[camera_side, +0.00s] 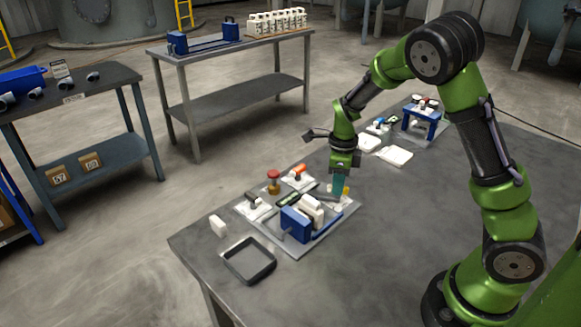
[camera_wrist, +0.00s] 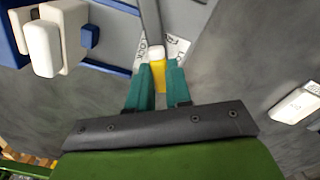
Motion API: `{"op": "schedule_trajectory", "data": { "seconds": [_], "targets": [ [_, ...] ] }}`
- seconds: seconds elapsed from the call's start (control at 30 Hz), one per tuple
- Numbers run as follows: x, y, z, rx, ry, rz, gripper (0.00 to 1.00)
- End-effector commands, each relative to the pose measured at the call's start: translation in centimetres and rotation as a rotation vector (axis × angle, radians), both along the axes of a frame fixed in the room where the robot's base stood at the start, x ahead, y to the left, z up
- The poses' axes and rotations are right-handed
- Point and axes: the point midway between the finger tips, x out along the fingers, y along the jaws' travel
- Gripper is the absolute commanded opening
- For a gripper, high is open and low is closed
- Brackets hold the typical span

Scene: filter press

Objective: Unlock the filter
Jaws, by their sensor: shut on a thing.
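The filter press stands on a grey base plate (camera_side: 305,247) on the table, with a blue end block (camera_side: 295,225) and white filter plates (camera_side: 315,208). In the wrist view the white plates (camera_wrist: 42,48) are at the upper left beside blue parts. A grey lever bar (camera_wrist: 151,22) ends in a yellow handle (camera_wrist: 158,74) with a pale tip, over a white label (camera_wrist: 175,50) with "LOCK" lettering. My gripper (camera_wrist: 157,82), with teal fingers, is shut on the yellow handle. In the side view my gripper (camera_side: 339,186) is at the back right of the press; its fingers partly hide the handle.
A red-topped knob (camera_side: 273,178) and small switch panels (camera_side: 253,206) stand at the left of the press. A black open tray (camera_side: 248,261) and a white block (camera_side: 217,225) lie near the front left. A blue frame (camera_side: 421,122) stands behind my gripper. The table right of the press is clear.

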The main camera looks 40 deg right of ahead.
Motion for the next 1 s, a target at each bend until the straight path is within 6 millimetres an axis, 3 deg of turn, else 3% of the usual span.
{"op": "schedule_trajectory", "data": {
  "seconds": [0.5, 1.0],
  "targets": [
    [-0.03, -0.02, 0.13, 0.002, 0.001, -0.421, 0.00],
    [-0.04, -0.03, 0.15, 0.002, 0.000, -0.556, 0.00]
  ]
}}
